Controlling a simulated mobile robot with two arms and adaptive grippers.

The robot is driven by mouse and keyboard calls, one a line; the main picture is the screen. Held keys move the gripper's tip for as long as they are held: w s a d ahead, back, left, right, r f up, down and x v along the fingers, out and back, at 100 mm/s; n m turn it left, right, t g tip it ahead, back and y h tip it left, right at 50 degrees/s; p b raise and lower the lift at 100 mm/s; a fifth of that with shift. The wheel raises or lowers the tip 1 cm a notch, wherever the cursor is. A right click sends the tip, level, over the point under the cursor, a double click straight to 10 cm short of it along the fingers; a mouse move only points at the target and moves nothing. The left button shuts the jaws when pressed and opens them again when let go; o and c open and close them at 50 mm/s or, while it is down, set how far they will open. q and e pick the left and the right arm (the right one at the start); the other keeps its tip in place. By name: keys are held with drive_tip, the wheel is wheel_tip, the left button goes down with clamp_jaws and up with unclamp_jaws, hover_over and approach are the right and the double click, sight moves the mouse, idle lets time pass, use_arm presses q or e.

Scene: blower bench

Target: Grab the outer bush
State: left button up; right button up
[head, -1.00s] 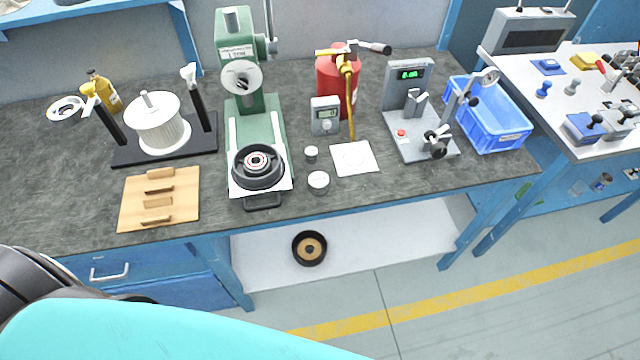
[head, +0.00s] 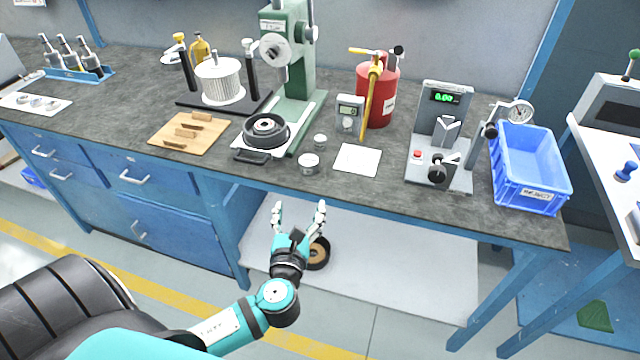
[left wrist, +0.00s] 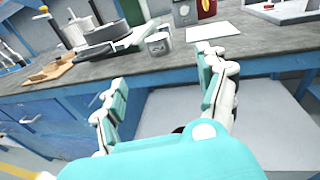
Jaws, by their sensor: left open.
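Two small metal cylinders stand on the dark bench top in front of the green press: a larger one (head: 308,164) near the front edge and a smaller one (head: 320,142) behind it. I cannot tell for sure which is the outer bush. The larger one also shows in the left wrist view (left wrist: 159,44), beyond and between the fingers. My left gripper (head: 300,208) is open and empty, in front of the bench edge, with its fingers pointing toward the bench. It touches neither cylinder. My right gripper is out of view.
The green press (head: 290,70) bears a black round housing (head: 266,130) on its plate. A white sheet (head: 358,160), a grey meter (head: 349,115) and a grey gauge stand (head: 440,150) are to the right. A black ring (head: 318,256) lies on the lower shelf, partly behind my gripper.

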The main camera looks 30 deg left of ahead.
use_arm(q)
drive_tip(key=w+r, duration=0.1)
approach(309, 160)
drive_tip(key=x, duration=0.4)
drive_tip(key=shift+d, duration=0.1)
drive_tip(key=shift+w+a+f, duration=0.1)
drive_tip(key=shift+w+a, duration=0.15)
drive_tip(key=shift+w, duration=0.2)
drive_tip(key=shift+w+a+p, duration=0.2)
drive_tip(key=shift+w+p, duration=0.1)
drive_tip(key=x, duration=0.4)
drive_tip(key=shift+w+a+f, duration=0.1)
drive_tip(key=shift+w, duration=0.15)
drive_tip(key=shift+s, duration=0.1)
drive_tip(key=c, duration=1.4)
drive_tip(key=shift+c, duration=0.4)
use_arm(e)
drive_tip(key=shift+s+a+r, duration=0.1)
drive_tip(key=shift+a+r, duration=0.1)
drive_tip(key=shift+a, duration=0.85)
